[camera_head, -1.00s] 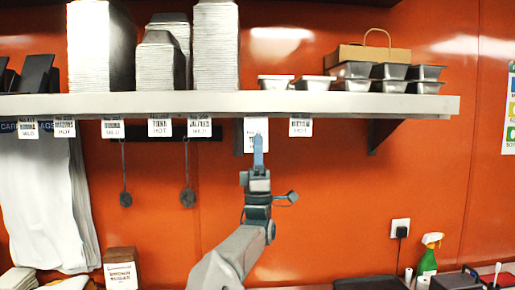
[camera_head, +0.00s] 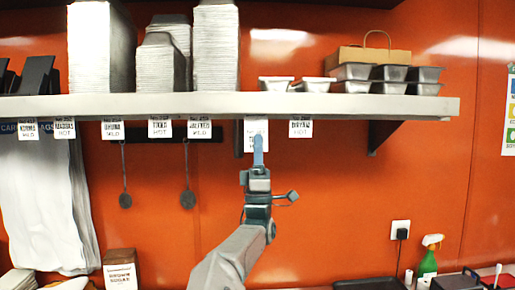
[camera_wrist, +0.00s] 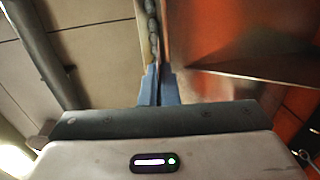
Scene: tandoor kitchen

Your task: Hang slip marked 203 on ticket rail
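A white printed slip (camera_head: 249,128) shows at the front edge of the shelf, in the row of slips. It looks taller than its neighbours. Its number is too small to read and my fingers cover part of it. My gripper (camera_head: 258,147) points up, its blue fingertips over the slip's lower middle. In the wrist view the two fingers (camera_wrist: 159,88) stand close together with a narrow gap. I cannot tell whether they grip the slip, or whether it touches the rail. The ticket rail (camera_head: 225,108) appears to run along the shelf's front edge.
Several other slips, such as one marked HOT (camera_head: 300,127), hang on both sides. Stacked containers (camera_head: 215,45) and metal pans (camera_head: 357,72) stand on the shelf. A bracket (camera_head: 380,134) and two hanging ladles (camera_head: 187,199) are below it.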

